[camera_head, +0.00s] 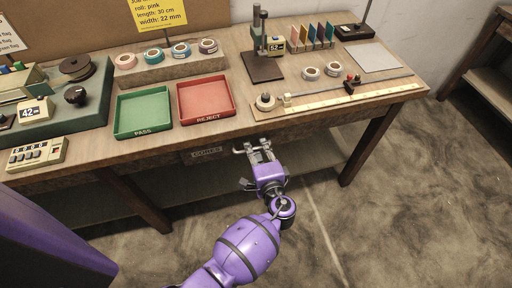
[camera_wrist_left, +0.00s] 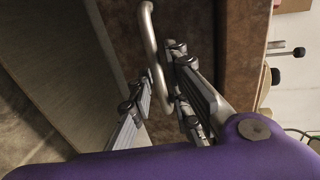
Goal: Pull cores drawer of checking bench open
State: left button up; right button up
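The checking bench (camera_head: 225,138) has a drawer front under its top with a label reading CORES (camera_head: 207,152). The drawer looks flush with the bench front. Its metal bar handle is to the right of the label and shows in the left wrist view (camera_wrist_left: 152,45). My left gripper (camera_head: 258,150) is at the handle, below the bench edge. In the left wrist view, its two fingers (camera_wrist_left: 163,70) stand apart on either side of the bar. Whether either finger touches the bar is hard to tell. My right gripper is out of view.
On the bench top are a green PASS tray (camera_head: 142,112), a red REJECT tray (camera_head: 206,98), tape rolls on a wooden block (camera_head: 170,68) and a measuring rule (camera_head: 350,97). Bench legs (camera_head: 368,145) stand below. The floor in front is clear.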

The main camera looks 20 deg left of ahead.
pick_arm(q)
jog(key=shift+w+a+f, duration=0.1)
jog(key=shift+w+a, duration=0.15)
jog(key=shift+w, duration=0.05)
grip_shut()
dwell(0.3)
